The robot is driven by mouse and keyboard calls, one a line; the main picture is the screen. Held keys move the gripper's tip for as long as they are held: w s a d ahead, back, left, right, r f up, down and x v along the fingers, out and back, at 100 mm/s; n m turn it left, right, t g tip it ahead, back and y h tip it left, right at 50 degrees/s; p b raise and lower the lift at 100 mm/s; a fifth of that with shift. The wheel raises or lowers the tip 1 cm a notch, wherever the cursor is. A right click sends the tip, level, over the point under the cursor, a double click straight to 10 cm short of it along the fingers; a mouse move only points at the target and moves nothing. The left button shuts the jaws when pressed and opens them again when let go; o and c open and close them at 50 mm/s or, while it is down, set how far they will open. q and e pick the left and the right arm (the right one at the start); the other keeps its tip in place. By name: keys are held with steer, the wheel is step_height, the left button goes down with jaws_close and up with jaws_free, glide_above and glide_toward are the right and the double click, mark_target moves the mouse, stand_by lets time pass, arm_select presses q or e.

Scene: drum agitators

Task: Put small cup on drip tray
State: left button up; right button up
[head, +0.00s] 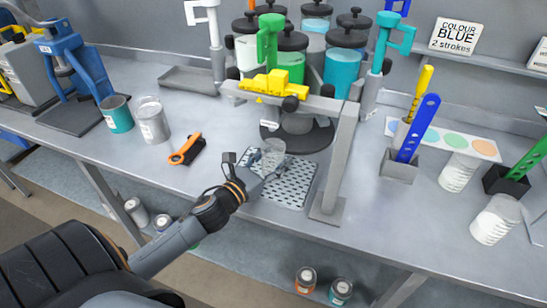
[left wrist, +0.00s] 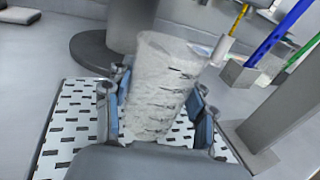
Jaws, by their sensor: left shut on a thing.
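The small cup (head: 273,149) is clear and upright, held by my left gripper (head: 264,163). The left wrist view shows the cup (left wrist: 160,75) between both fingers, with holes of the tray seen through or behind its wall. The drip tray (head: 289,193) is a pale perforated plate on the bench, under the dispenser frame. The cup is over the back left part of the tray; I cannot tell whether its base touches it. The tray also shows in the left wrist view (left wrist: 68,128). My right gripper is out of view.
The dispenser's grey post (head: 336,165) stands just right of the tray, with a yellow nozzle block (head: 272,87) above. A round dark base (head: 297,137) is behind the tray.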

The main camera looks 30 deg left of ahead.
arm_select(q)
steer(key=o, duration=0.4)
steer(key=shift+f, duration=0.15)
steer(key=o, duration=0.5)
steer(key=shift+c, duration=0.2)
steer(key=shift+r, duration=0.3)
steer(key=s, duration=0.3)
steer(key=s+b, duration=0.1)
steer(key=s, duration=0.3)
steer(key=s+a+b, duration=0.1)
steer(key=s, duration=0.2)
steer(key=shift+s+f, duration=0.25)
steer(key=shift+s, duration=0.1)
steer(key=shift+s+r+b, duration=0.15)
steer(key=shift+s+b, duration=0.2)
steer(key=shift+s, duration=0.3)
